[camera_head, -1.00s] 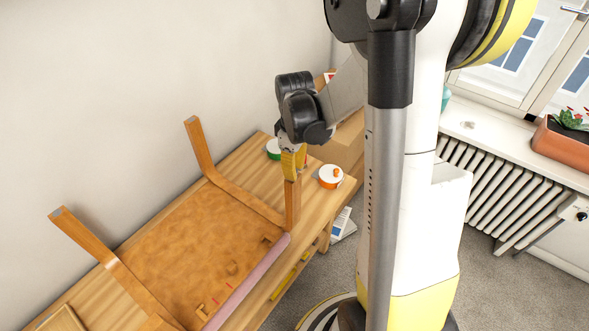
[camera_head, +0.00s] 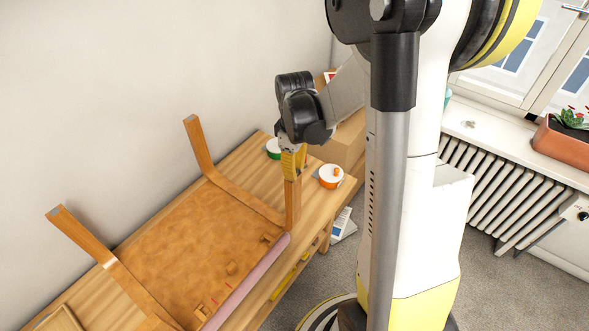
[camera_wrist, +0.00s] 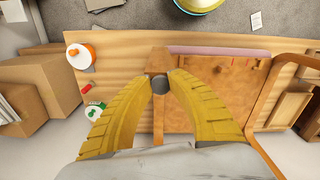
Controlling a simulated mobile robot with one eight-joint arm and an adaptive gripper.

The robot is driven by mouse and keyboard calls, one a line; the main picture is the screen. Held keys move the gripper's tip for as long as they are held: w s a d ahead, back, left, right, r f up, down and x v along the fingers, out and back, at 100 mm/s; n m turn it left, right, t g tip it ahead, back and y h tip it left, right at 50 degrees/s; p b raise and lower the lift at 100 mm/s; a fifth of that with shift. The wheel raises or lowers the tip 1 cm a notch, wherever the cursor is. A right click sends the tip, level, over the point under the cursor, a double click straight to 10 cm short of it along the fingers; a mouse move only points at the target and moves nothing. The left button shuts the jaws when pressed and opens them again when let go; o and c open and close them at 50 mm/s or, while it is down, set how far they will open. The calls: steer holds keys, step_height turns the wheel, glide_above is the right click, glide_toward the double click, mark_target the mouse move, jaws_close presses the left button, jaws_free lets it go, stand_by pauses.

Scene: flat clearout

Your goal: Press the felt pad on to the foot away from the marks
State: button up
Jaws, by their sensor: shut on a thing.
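An upturned chair lies on a wooden bench with its legs up; its brown underside (camera_head: 200,245) faces upward. Red marks (camera_head: 214,300) show near its front edge, by the left end. The chair leg (camera_head: 293,205) at the right end, away from the marks, stands directly under my gripper (camera_head: 293,172). In the wrist view my gripper (camera_wrist: 160,80) is shut on a dark grey round felt pad (camera_wrist: 160,86), between its yellow fingertips. The pad overlaps the end of the wooden leg (camera_wrist: 159,60); whether it touches the foot I cannot tell.
On the bench (camera_head: 318,200) stand an orange-and-white round container (camera_head: 330,178) and a green-rimmed one (camera_head: 273,150). Cardboard boxes (camera_wrist: 42,88) stand close by. Another chair leg (camera_head: 199,148) rises near the wall. Grey floor is open in front.

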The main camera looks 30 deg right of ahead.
steer(key=shift+f, duration=0.3)
steer(key=shift+c, duration=0.2)
steer(key=o, duration=0.8)
step_height(320, 180, up, 12)
